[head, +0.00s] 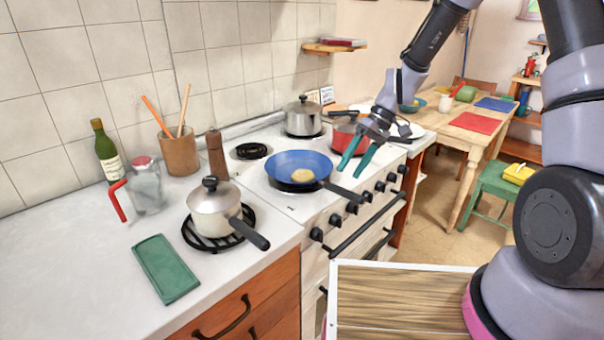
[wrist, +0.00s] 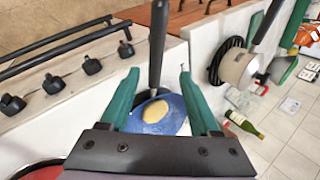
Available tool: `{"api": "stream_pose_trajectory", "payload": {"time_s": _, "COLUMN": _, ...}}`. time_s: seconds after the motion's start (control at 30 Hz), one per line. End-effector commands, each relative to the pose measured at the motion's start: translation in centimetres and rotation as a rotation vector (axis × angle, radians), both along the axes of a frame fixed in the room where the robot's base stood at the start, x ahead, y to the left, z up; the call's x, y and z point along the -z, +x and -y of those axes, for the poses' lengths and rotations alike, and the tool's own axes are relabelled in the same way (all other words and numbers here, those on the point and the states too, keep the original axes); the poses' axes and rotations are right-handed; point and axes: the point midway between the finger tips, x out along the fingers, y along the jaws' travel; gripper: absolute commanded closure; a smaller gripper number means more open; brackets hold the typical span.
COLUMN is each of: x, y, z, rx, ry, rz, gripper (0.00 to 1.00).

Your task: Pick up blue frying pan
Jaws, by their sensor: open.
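The blue frying pan (head: 298,164) sits on the stove top, with a round yellowish food piece (head: 303,175) in it. Its dark handle (head: 343,191) points to the front right, over the stove's front edge. My gripper (head: 354,165) is open and empty, with green fingers, above and to the right of the pan near its handle. In the wrist view the pan (wrist: 172,122) shows between the open fingers of my gripper (wrist: 158,84), and its handle (wrist: 158,45) runs up between the fingertips. The fingers appear apart from the handle.
A steel pot (head: 304,117) and a red pan (head: 346,133) stand on the stove behind the blue pan. A lidded saucepan (head: 215,208) stands on a black trivet at the left. A pepper mill (head: 216,155) stands near the stove. Knobs and an oven bar (head: 366,224) line the stove front.

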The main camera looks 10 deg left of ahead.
Motion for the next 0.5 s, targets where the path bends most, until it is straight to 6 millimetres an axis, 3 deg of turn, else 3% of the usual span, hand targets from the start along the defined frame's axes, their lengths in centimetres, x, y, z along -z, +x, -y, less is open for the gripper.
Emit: {"api": "stream_pose_trajectory", "payload": {"time_s": 0.5, "x": 5.6, "y": -1.7, "z": -2.3, "rx": -0.001, "ry": -0.001, "rz": -0.003, "gripper": 0.37}}
